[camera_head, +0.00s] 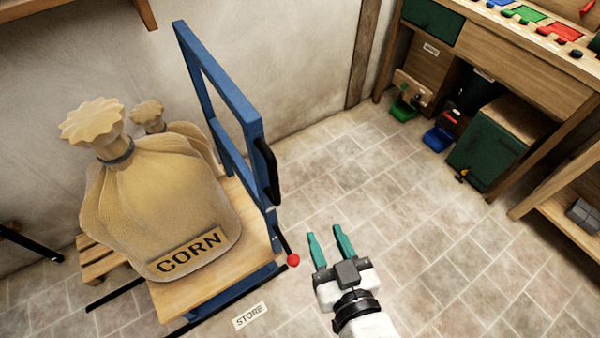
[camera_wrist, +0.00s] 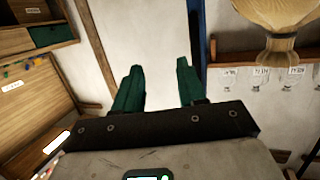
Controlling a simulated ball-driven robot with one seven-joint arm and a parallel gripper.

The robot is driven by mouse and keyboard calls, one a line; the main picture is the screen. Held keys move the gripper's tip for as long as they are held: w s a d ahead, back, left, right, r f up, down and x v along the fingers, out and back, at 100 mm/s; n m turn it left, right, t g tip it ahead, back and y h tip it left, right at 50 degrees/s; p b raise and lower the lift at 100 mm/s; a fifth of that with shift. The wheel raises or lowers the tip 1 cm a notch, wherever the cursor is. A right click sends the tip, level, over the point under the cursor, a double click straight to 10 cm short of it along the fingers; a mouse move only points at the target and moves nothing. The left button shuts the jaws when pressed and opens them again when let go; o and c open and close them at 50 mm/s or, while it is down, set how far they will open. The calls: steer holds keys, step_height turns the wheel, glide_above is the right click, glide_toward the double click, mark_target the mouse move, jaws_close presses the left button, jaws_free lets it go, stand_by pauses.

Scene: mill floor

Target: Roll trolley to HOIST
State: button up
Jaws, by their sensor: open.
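The trolley has a blue upright frame (camera_head: 222,95) and a wooden deck (camera_head: 190,298). It stands at the left in the head view. A tan sack marked CORN (camera_head: 160,200) sits on the deck. A black handle (camera_head: 266,170) runs along the frame's right post, and a lever with a red knob (camera_head: 293,260) sticks out low on that side. My gripper (camera_head: 330,236) is open and empty, to the right of the red knob and apart from the trolley. Its green fingers also show in the wrist view (camera_wrist: 158,85). No HOIST label is visible.
A floor label STORE (camera_head: 250,315) lies beside the trolley. A second sack (camera_head: 148,115) and a pallet (camera_head: 97,262) are behind it. A wooden workbench (camera_head: 490,60) with a green cabinet (camera_head: 490,150) stands at the right. The tiled floor between is clear.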

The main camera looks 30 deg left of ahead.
mark_target(275, 183)
steer(key=s+a+r+n+y, duration=0.1)
steer(key=s+a+r+y, duration=0.15)
steer(key=a+r, duration=0.2)
steer(key=p+x, duration=0.2)
steer(key=x, duration=0.9)
steer(key=shift+s+a+p, duration=0.1)
steer(key=shift+a+p, duration=0.2)
steer(key=shift+c, duration=0.2)
jaws_close()
